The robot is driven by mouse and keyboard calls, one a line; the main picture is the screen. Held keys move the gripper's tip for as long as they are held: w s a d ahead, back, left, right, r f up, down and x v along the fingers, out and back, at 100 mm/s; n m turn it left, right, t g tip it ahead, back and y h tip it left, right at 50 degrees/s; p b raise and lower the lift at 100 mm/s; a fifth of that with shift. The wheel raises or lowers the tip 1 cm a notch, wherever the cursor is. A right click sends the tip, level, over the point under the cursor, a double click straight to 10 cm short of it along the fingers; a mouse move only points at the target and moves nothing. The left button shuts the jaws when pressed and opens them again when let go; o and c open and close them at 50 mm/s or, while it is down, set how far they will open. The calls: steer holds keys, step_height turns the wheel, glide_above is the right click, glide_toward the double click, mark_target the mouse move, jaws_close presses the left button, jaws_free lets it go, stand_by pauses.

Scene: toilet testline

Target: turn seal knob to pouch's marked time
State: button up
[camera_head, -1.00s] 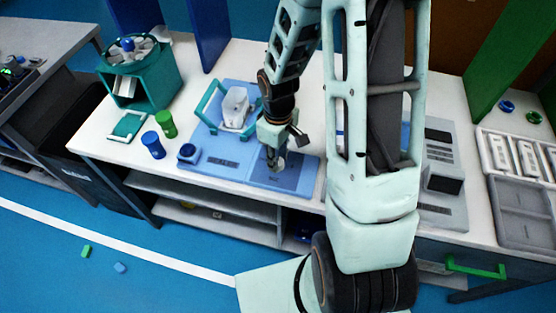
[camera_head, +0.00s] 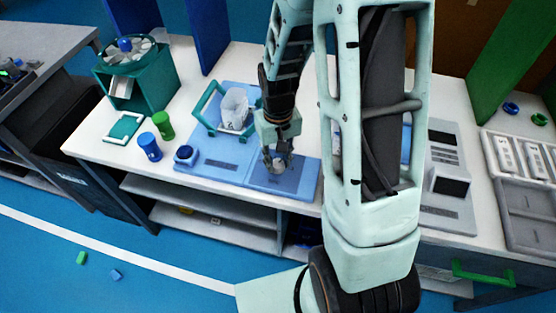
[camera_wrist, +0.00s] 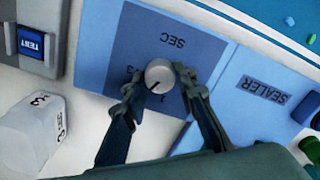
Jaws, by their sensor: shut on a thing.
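The seal knob (camera_wrist: 160,75) is a round pale-grey knob on a dark blue dial panel (camera_wrist: 150,35) marked SEC. A dark pointer line on it points toward the lower left in the wrist view; small dial marks show beside it, only partly legible. My gripper (camera_wrist: 161,77) is shut on the knob, one finger on each side. In the head view my gripper (camera_head: 278,163) comes down on the panel from above.
A white rounded object marked 3 (camera_wrist: 35,130) lies beside the panel in the wrist view. A blue button (camera_head: 185,153), blue cylinder (camera_head: 149,146) and green cylinder (camera_head: 163,125) stand left. A grey device (camera_head: 450,180) and grey tray (camera_head: 525,205) are right.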

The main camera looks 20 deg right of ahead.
mark_target(278, 164)
stand_by(0.4)
steer(key=o, duration=1.2)
steer(key=shift+c, duration=0.2)
step_height(278, 164, up, 12)
steer(key=shift+s, duration=0.1)
